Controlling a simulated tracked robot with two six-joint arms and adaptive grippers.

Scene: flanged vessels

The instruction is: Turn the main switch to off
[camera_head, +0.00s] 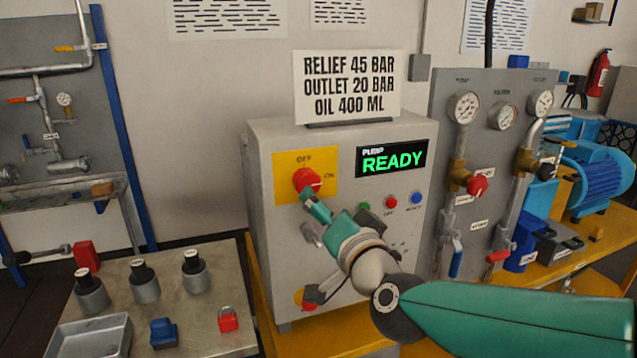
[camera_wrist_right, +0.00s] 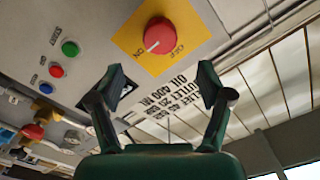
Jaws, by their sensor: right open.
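The main switch is a red round knob (camera_head: 307,180) on a yellow plate, on the front of the grey pump cabinet (camera_head: 275,235). OFF is printed above it and ON to its right; its white mark points toward ON. In the right wrist view the knob (camera_wrist_right: 160,36) shows ahead of and above the fingertips. My right gripper (camera_head: 310,216) is open, just in front of and below the knob in the head view. My left gripper is not in view.
The display (camera_head: 393,159) reads PUMP READY. Green, red and blue buttons sit right of the knob, partly near my arm. A sign (camera_head: 348,86) stands on the cabinet. A gauge panel (camera_head: 490,150) is at right; a bench (camera_head: 110,275) with weights and a red padlock (camera_head: 228,319) is at left.

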